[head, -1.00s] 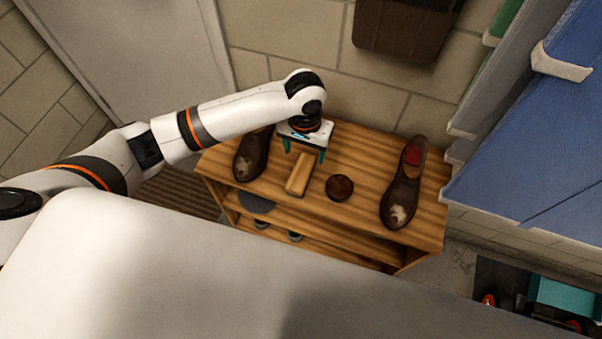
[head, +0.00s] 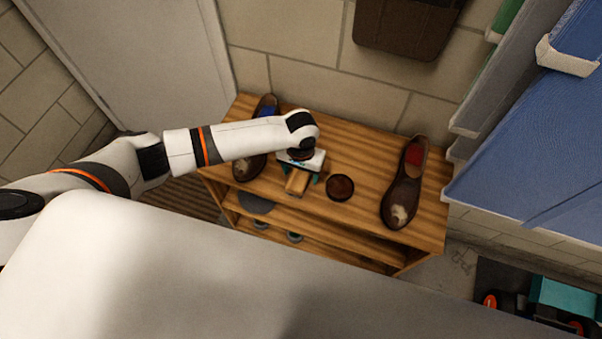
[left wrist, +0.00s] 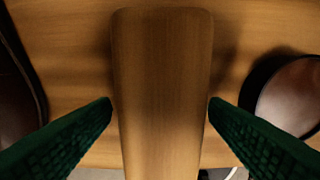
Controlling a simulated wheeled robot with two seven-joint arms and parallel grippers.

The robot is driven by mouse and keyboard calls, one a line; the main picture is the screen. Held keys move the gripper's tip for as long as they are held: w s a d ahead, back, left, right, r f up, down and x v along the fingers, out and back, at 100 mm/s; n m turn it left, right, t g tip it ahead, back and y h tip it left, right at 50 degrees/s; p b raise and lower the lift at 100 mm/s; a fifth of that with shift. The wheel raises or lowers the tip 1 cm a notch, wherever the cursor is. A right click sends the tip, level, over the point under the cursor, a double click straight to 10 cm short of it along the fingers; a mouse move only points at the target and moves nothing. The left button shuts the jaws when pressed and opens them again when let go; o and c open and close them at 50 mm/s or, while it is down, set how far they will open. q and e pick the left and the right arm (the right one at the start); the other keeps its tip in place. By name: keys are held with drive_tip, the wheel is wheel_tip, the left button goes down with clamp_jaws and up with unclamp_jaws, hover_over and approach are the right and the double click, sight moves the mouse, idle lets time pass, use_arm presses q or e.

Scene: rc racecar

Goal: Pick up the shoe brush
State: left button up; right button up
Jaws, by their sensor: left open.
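The shoe brush (head: 297,183) lies on the wooden rack's top between a brown shoe and a round polish tin; its near end shows below my gripper in the head view. In the left wrist view its wooden back (left wrist: 162,80) fills the middle. My left gripper (head: 299,178) is over the brush and open. Its green fingers (left wrist: 160,108) stand on either side of the brush, with a small gap at the left and the right tip close to the edge. I cannot tell whether they touch it. My right gripper is not in view.
The round tin (head: 340,187) stands just right of the brush and close to the right finger in the wrist view. A brown shoe (head: 248,165) is left, another (head: 401,190) right. The wooden rack (head: 345,225) has its front edge just below the brush.

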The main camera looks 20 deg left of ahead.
use_arm(q)
drive_tip(key=c, duration=1.1)
wheel_tip(320, 180, up, 10)
drive_tip(key=shift+r+p, duration=0.1)
drive_tip(key=shift+p, duration=0.45)
